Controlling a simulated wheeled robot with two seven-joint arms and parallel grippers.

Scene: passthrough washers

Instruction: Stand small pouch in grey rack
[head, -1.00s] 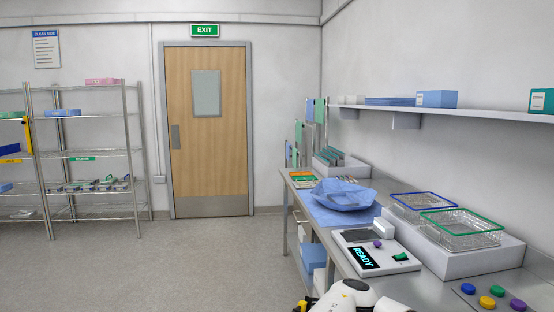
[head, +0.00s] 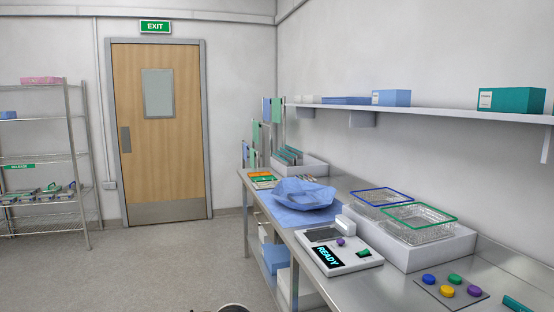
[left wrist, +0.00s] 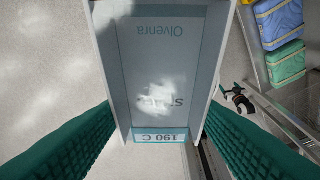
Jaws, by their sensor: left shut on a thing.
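My left gripper (left wrist: 160,135) shows in the left wrist view, its two teal ridged fingers on either side of a flat, pale grey-blue pouch (left wrist: 160,60). It is shut on this pouch, which has a lighter border, mirrored print and a "190 C" strip at its near end. The upper end of the pouch runs out of the picture. In the head view a light grey rack (head: 311,168) with several teal upright pieces stands at the bench's far end against the wall. My right gripper is in neither view.
The steel bench (head: 385,290) holds a blue wrapped bundle (head: 303,194), a sealer reading READY (head: 345,258), wire baskets (head: 420,222) and coloured buttons (head: 447,291). A wall shelf (head: 420,111) runs above. The floor (head: 170,265) left of the bench is clear.

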